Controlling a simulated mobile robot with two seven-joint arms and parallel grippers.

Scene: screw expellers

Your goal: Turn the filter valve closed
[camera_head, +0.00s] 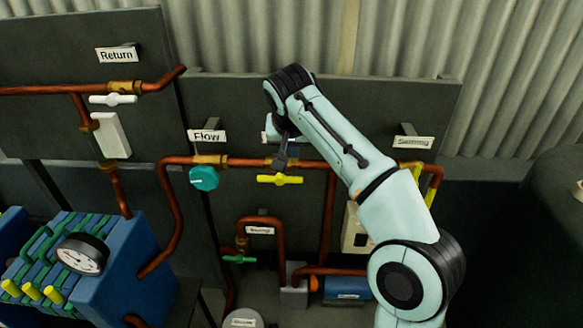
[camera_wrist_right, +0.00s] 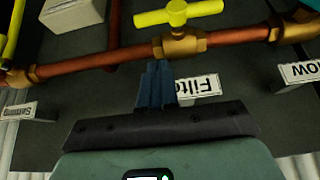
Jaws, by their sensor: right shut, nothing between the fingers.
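The filter valve has a yellow T-shaped handle (camera_head: 279,179) on a brass body in the copper pipe. The handle also shows in the right wrist view (camera_wrist_right: 178,13), lying roughly along the pipe. A partly covered "Filter" label (camera_wrist_right: 205,86) is beside the valve in that view. My right gripper (camera_head: 281,160) is shut and empty at the valve. In the wrist view its fingertips (camera_wrist_right: 158,72) are close to the brass body (camera_wrist_right: 180,46), on the label side; I cannot tell whether they touch it. My left gripper is not in view.
A teal flow knob (camera_head: 204,178) is left of the filter valve under the "Flow" label (camera_head: 206,136). The copper pipe (camera_head: 240,162) runs across the dark panel. A white return handle (camera_head: 113,99) is upper left. A gauge (camera_head: 82,254) sits on the blue unit at lower left.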

